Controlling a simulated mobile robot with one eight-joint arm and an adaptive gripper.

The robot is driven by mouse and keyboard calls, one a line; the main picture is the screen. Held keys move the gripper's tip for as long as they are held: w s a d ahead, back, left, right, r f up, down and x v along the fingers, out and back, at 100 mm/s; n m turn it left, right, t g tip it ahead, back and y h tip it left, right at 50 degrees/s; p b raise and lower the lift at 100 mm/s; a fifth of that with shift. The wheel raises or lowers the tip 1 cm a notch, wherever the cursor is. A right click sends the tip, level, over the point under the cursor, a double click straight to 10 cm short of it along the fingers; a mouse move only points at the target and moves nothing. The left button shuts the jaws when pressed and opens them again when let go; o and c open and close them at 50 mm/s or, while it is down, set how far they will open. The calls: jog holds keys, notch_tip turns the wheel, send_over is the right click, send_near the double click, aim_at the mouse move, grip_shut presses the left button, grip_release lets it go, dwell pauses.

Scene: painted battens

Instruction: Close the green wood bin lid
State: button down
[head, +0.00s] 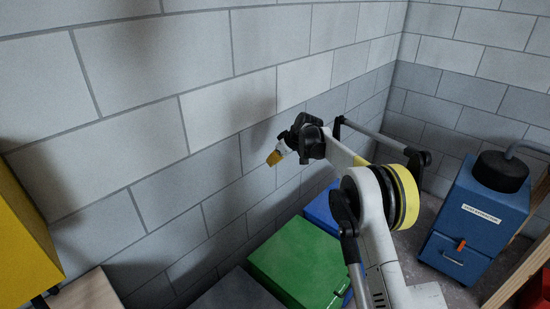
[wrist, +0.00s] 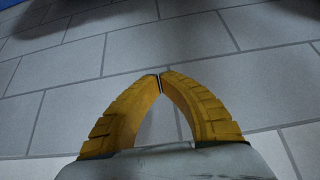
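The green wood bin (head: 302,262) stands low against the block wall, below and right of my gripper in the head view. Its broad green top shows; I cannot tell from here whether the lid is fully down. My gripper (head: 275,157) is raised in front of the wall, well apart from the bin. In the wrist view my gripper's yellow fingers (wrist: 160,82) meet at their tips with nothing held between them. The bin is not seen in the wrist view.
A blue box (head: 323,211) stands behind the green bin, and a dark grey box (head: 238,291) in front of it. A blue machine (head: 478,213) with a black cap stands at right. A yellow cabinet (head: 24,245) is at far left. The block wall (head: 150,120) is close behind my gripper.

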jog(key=shift+s+d+f, duration=0.15)
jog(key=shift+s+d, duration=0.35)
jog(key=shift+d, duration=0.1)
jog(key=shift+s+d+f, duration=0.15)
jog(key=shift+s+d, duration=0.3)
jog(key=shift+d, duration=0.1)
